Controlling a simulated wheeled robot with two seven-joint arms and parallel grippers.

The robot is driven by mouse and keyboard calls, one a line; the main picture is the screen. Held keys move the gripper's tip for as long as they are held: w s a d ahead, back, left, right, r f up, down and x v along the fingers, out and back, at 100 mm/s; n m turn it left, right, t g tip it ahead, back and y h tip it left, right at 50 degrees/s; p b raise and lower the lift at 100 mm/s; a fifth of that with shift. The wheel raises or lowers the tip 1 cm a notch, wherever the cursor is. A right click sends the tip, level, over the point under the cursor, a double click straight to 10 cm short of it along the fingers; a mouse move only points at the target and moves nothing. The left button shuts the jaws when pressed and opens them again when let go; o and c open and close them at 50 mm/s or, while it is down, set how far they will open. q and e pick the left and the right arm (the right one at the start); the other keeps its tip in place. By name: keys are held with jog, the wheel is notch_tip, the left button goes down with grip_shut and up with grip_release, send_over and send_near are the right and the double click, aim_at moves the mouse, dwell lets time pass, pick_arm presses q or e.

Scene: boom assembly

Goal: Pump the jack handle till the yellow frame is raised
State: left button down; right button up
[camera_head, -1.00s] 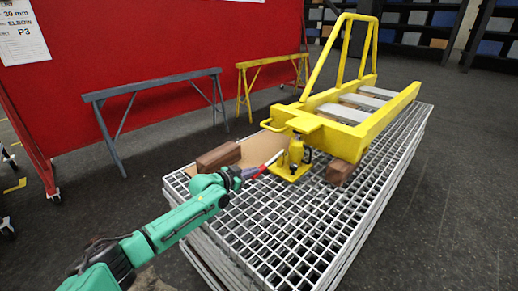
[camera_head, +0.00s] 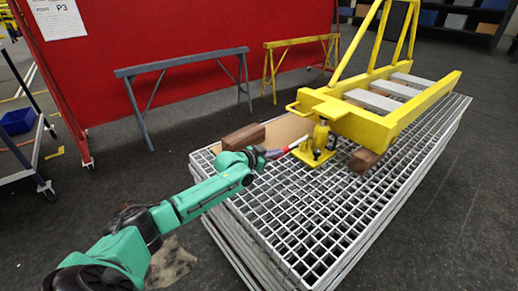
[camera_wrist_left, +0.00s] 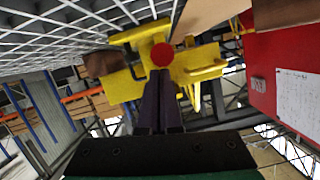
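The yellow frame (camera_head: 385,123) lies over the grating, its near end above the yellow jack (camera_head: 318,154). The jack's handle (camera_head: 297,144), red and white, points out toward my left gripper (camera_head: 268,155). In the left wrist view the handle's red round end (camera_wrist_left: 162,55) shows at the tips of my left gripper (camera_wrist_left: 160,78). Its two dark fingers lie together, with no clear gap and nothing visible between them. The handle end appears just past the tips; contact is hard to tell. The yellow frame also shows behind it (camera_wrist_left: 120,86). My right gripper is out of view.
The grating platform (camera_head: 300,235) bears brown blocks, one left of the jack (camera_head: 243,138) and one by the frame (camera_head: 364,161). A grey trestle (camera_head: 180,64) and a yellow trestle (camera_head: 300,40) stand before a red panel (camera_head: 200,30). The floor at right is open.

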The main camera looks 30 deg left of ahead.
pick_arm(q)
jog(key=p+v, duration=0.3)
jog(key=v, duration=0.7)
jog(key=shift+s+r, duration=0.25)
jog(key=shift+s, duration=0.15)
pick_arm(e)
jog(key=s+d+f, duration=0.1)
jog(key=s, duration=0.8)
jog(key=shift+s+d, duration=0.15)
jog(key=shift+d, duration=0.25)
